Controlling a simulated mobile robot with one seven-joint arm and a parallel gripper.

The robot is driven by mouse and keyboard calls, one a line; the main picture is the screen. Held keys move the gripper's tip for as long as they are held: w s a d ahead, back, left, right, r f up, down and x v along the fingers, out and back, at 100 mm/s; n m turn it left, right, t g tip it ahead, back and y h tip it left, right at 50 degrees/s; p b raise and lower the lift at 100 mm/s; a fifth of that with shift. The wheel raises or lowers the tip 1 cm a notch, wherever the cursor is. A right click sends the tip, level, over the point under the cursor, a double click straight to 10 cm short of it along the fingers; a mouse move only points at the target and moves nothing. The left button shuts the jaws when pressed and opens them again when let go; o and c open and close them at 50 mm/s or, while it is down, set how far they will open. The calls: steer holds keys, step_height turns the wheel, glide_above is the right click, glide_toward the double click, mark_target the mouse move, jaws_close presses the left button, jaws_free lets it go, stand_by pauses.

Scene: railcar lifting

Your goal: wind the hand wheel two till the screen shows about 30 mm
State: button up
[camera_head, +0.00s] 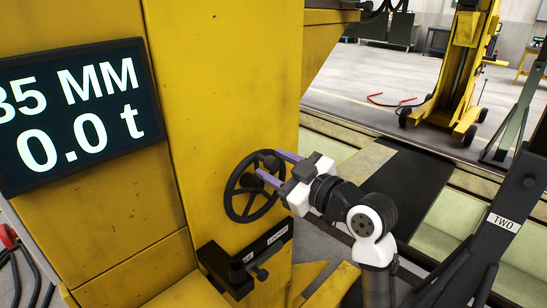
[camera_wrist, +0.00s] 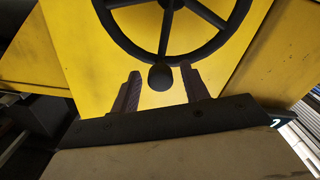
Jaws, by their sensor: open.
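The black hand wheel (camera_head: 231,195) is on the face of a yellow column, and its rim and spokes fill the top of the wrist view (camera_wrist: 118,37). A round dark knob (camera_wrist: 160,77) stands at the wheel's rim. My gripper (camera_head: 269,163) is open at the wheel's right side. In the wrist view its two fingers (camera_wrist: 160,88) stand apart with the knob between their tips; contact cannot be told. The screen (camera_head: 80,110) is cut off on the left; it shows a partly cut digit, perhaps 3 or 8, then "5 MM", with "0.0 t" below.
A black bracket with a label and small lever (camera_head: 241,267) sits just below the wheel. A dark post with a "TWO" plate (camera_head: 503,222) stands at the right. Another yellow lifting column (camera_head: 463,75) stands farther back. Open floor lies behind.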

steer(key=shift+w+a, duration=0.35)
jaws_close()
steer(key=shift+a+f+b, duration=0.1)
steer(key=shift+f+b, duration=0.05)
steer(key=shift+b, duration=0.2)
